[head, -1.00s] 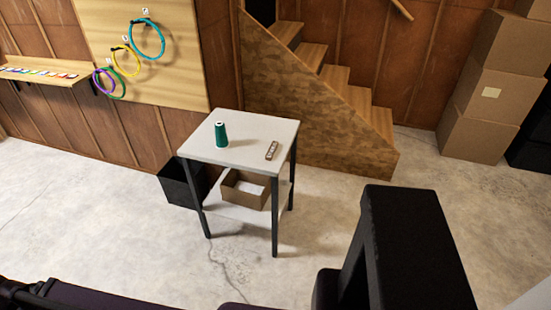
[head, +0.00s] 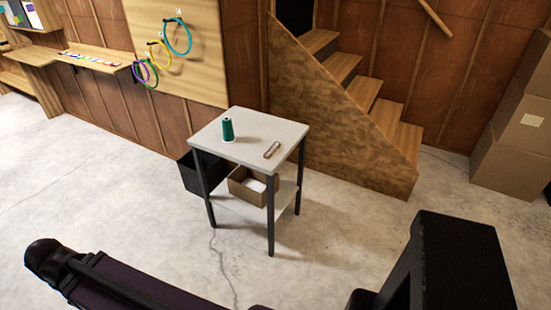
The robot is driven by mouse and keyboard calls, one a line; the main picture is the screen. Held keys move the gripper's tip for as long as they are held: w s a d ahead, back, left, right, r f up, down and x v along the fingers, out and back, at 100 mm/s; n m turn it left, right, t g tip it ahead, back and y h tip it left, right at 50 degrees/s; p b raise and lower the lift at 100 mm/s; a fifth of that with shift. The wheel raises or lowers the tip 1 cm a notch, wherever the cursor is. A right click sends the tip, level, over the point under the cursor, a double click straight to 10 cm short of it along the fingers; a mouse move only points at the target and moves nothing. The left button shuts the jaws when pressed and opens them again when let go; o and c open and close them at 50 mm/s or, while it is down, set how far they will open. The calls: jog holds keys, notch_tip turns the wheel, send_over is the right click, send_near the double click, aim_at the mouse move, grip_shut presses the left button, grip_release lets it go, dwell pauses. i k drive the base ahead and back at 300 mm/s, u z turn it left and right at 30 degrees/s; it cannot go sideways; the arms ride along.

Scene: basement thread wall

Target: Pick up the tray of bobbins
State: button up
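The tray of bobbins is a small, narrow tan-brown tray (head: 272,150) lying flat on the right part of the white top of a small side table (head: 245,143). Its contents are too small to make out clearly. A green thread cone (head: 228,130) stands upright to its left, apart from it. My dark arm crosses the bottom left of the head view, well in front of the table. My gripper cannot be seen.
A cardboard box (head: 240,188) sits on the table's lower shelf, with a black bin (head: 190,173) behind at left. Wooden stairs (head: 365,95) rise behind. Stacked cartons (head: 500,165) stand at right. Coloured rings (head: 178,38) hang on a wall board. Concrete floor (head: 130,205) before the table is clear.

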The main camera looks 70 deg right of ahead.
aim_at(267, 154)
jog(key=u, duration=0.15)
jog(key=k, duration=1.05)
jog(key=z, duration=2.65)
jog(key=i, duration=0.85)
jog(key=u, duration=0.05)
